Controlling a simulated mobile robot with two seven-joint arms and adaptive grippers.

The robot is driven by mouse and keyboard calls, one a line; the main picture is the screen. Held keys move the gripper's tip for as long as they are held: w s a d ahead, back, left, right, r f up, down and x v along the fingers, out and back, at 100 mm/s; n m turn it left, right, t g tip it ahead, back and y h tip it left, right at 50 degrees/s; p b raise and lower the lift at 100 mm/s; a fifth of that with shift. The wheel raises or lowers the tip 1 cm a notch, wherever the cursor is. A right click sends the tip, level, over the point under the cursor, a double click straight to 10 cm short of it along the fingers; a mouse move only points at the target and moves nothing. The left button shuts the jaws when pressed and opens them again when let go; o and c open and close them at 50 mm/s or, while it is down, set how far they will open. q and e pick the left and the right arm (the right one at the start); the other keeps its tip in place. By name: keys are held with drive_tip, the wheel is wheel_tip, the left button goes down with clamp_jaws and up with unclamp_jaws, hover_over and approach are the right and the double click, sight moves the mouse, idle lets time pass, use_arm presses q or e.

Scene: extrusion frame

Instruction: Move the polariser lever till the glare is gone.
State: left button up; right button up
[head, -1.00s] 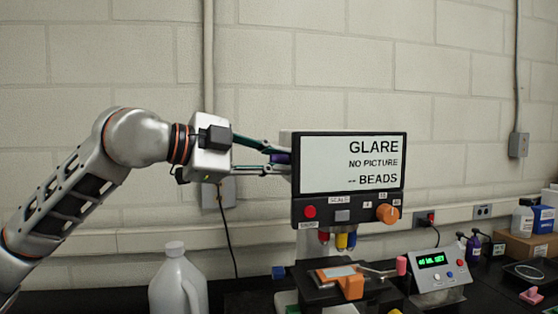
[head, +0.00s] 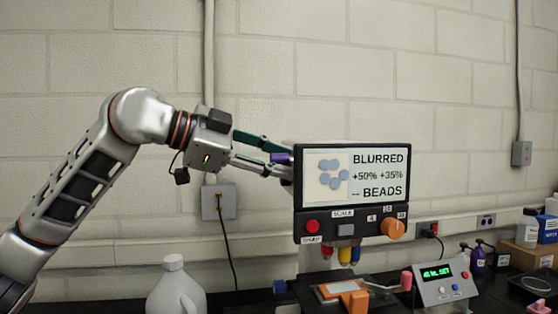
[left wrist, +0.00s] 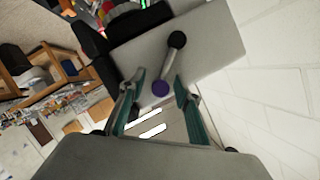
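The instrument's screen (head: 380,176) reads "BLURRED +50% +35% -- BEADS" and shows several blue-grey beads on a pale patch. The polariser lever (left wrist: 168,65) is on the side of the instrument, a pale bar with a black pivot and a purple knob (left wrist: 160,88). The purple knob also shows at the screen's left edge in the head view (head: 280,158). My left gripper (left wrist: 160,83) is open, with its green fingers on either side of the knob and gaps between. In the head view, the left gripper (head: 278,161) reaches the knob from the left. My right gripper is out of view.
Below the screen are a red button (head: 312,226) and an orange dial (head: 392,229). A stage with an orange clip (head: 354,301) sits underneath. A white jug (head: 176,289) stands left; a small control box (head: 440,284) stands right.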

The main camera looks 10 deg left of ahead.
use_arm(q)
drive_tip(key=v, duration=1.2)
idle(0.6)
